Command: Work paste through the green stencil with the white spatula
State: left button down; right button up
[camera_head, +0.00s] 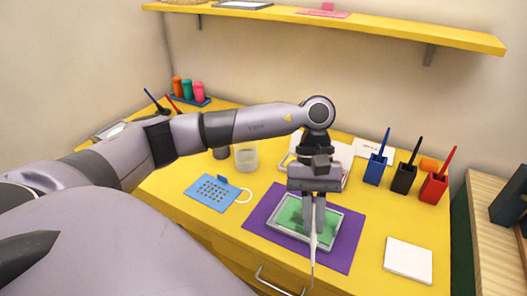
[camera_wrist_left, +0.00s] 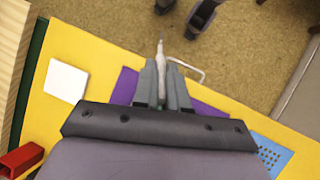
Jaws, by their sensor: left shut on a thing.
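My left gripper (camera_head: 313,226) is shut on the white spatula (camera_head: 313,258), above the stencil's right half in the head view. The spatula points down, and its thin tip appears past the stencil's front edge; I cannot tell whether it touches anything. In the left wrist view the spatula (camera_wrist_left: 174,72) shows between the fingers of the left gripper (camera_wrist_left: 164,75). The green stencil (camera_head: 287,212), in a pale frame, lies on a purple mat (camera_head: 262,222). The fingers hide part of the stencil. No paste can be made out clearly. My right gripper is not in view.
A blue perforated plate (camera_head: 205,196) and a clear jar (camera_head: 246,156) are left of the mat. A white square (camera_head: 407,260) lies to its right. Blue, black and red holders (camera_head: 434,188) stand behind. A yellow shelf (camera_head: 390,30) hangs above.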

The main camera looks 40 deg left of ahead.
pick_arm(q)
jog(key=n+t, duration=0.1)
jog(key=a+n+h, duration=0.1)
jog(key=shift+w+r+n+t, duration=0.1)
jog(key=shift+r+n+t, duration=0.05)
jog(key=shift+n+t, duration=0.25)
jog(key=a+r+n+t+y+b, duration=0.25)
jog(key=a+r+n+t, duration=0.6)
jog(key=a+n, duration=0.45)
jog(key=shift+n+t+y, duration=0.45)
jog(key=shift+n+y, duration=0.1)
jog(key=shift+n, duration=0.05)
jog(key=f+b, duration=0.1)
jog(key=f, duration=0.1)
jog(key=f+b, duration=0.1)
jog(key=f, duration=0.1)
jog(key=d+f, duration=0.1)
jog(key=shift+w+d+f+b, duration=0.1)
jog(key=shift+w+f+b, duration=0.3)
